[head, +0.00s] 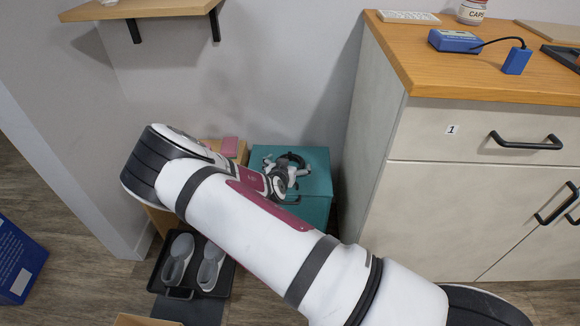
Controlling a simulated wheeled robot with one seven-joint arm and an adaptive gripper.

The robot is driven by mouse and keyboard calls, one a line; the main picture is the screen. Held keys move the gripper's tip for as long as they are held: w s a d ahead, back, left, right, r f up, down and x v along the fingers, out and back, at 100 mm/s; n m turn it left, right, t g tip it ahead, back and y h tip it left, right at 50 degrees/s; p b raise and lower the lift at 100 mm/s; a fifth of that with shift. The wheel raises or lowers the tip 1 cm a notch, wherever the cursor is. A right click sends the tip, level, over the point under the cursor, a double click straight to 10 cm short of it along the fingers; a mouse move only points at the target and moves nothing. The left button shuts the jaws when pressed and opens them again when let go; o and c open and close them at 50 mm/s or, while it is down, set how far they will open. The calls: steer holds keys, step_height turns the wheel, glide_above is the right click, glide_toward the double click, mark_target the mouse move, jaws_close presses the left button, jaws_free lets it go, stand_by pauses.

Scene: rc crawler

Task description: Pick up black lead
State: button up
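My gripper (291,172) is over the top of a teal box (318,160) that stands on the floor between the wall and the cabinet. Its fingers are small and partly overlapped by my own wrist, so I cannot tell if they are open or shut. A dark curved shape (291,157) shows right by the fingers; it may be a black lead, but I cannot tell it apart from gripper parts. A thin black cable (496,41) joins two blue devices on the cabinet top, far from my gripper.
The wooden-topped cabinet (420,190) stands close on the right. A wall shelf (140,9) juts out at the upper left. Grey shoes (210,268) sit in a black tray (224,286) below my arm. A blue box (18,262) is at the left edge.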

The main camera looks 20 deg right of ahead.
steer(key=shift+c, duration=0.6)
steer(key=c, duration=1.1)
steer(key=shift+o, duration=0.2)
steer(key=shift+r, duration=0.15)
